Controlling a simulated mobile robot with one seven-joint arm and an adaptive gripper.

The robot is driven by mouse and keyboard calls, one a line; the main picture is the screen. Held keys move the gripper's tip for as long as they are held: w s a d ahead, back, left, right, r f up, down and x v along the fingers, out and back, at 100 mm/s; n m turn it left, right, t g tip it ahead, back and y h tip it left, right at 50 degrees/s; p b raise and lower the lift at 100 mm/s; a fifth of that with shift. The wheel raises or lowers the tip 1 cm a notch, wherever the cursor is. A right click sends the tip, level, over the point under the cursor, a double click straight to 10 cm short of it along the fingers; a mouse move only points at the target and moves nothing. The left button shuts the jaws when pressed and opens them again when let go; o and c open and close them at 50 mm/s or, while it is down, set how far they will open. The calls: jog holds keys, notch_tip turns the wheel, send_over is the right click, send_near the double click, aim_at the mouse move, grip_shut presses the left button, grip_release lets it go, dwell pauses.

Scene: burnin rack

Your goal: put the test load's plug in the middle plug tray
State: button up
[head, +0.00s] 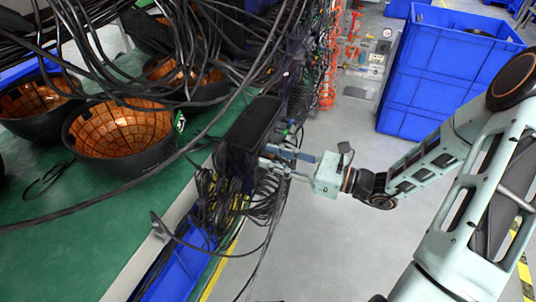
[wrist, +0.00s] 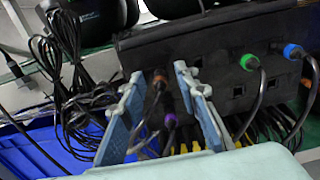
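My gripper (head: 278,162) reaches from the right to the side of a black box (head: 254,123). In the wrist view, its two blue fingers (wrist: 160,76) stand apart, close to the box's socket face (wrist: 215,72). A plug with an orange-brown collar (wrist: 159,79) shows between the fingertips, with visible gaps beside it. A purple-collared plug (wrist: 170,121) shows lower between the fingers. I cannot tell which plug is the test load's, nor identify the middle plug tray.
Black cables hang in a tangle (head: 268,195) below the box. Large black bowl-shaped lamps with orange insides (head: 118,130) stand on the green bench (head: 60,240) at left. Blue crates (head: 440,65) stand at the back right. The grey floor is clear at lower middle.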

dwell(0.4)
grip_shut()
jog(key=shift+d, duration=0.1)
jog(key=shift+p+v, duration=0.8)
jog(key=shift+v, duration=2.15)
jog(key=w+d+r+m+t+h, duration=0.2)
jog(key=w+d+r+m+t, duration=0.25)
jog(key=d, duration=0.45)
notch_tip(320, 180, up, 21)
jog(key=w+m+t+h+p, duration=0.2)
jog(key=t+h+p, duration=0.3)
jog(key=p, duration=2.2)
jog(key=shift+m+h+p, duration=0.4)
jog(key=shift+m+h, duration=0.2)
jog(key=shift+m, duration=0.25)
